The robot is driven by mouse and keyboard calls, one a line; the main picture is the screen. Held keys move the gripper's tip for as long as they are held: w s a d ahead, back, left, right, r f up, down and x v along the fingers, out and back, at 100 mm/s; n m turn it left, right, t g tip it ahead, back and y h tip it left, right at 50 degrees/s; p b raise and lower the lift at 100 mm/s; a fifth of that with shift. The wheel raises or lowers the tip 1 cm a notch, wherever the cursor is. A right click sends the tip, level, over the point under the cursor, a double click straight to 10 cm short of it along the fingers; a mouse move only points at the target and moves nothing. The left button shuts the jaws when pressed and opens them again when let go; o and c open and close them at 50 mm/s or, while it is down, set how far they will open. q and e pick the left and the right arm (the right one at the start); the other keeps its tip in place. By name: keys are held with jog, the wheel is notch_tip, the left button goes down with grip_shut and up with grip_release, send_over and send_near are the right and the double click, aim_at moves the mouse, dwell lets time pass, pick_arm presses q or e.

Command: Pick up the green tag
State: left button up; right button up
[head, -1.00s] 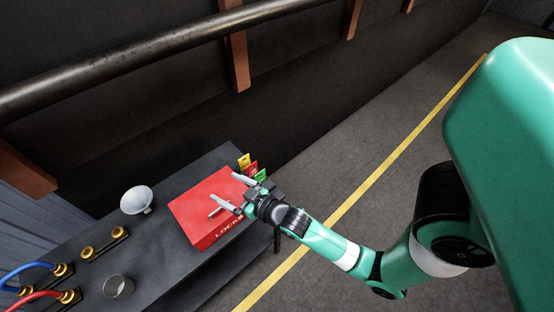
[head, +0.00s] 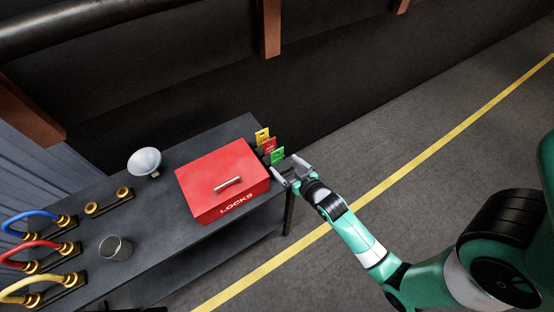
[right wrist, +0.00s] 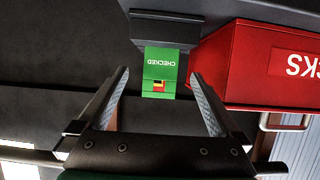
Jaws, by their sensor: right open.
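The green tag (head: 278,155) hangs at the right end of the table, the nearest of a row of tags beside the red box. In the right wrist view the green tag (right wrist: 160,70) shows the word CHECKED upside down, with a small red and yellow patch. My right gripper (head: 287,166) is open at the table's right end, close to the green tag. In the right wrist view its two fingers (right wrist: 158,75) stand apart, with the tag showing between and beyond them. I cannot tell whether they touch it. My left gripper is not in view.
The red LOCKS box (head: 212,195) sits left of the tags on the dark table (head: 160,215). A yellow tag (head: 262,135) and a red tag (head: 269,146) hang behind the green one.

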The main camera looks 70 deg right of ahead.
aim_at(277, 159)
jog(key=shift+w+d+f, duration=0.2)
jog(key=shift+w+d, duration=0.1)
jog(key=shift+w, duration=0.1)
jog(key=b+x, duration=0.1)
jog(key=x, duration=0.3)
jog(key=shift+w+f+b, duration=0.15)
jog(key=shift+f+b, duration=0.2)
jog(key=shift+b, duration=0.05)
jog(key=shift+w+d, duration=0.2)
jog(key=shift+w, duration=0.1)
jog(key=c, duration=1.4)
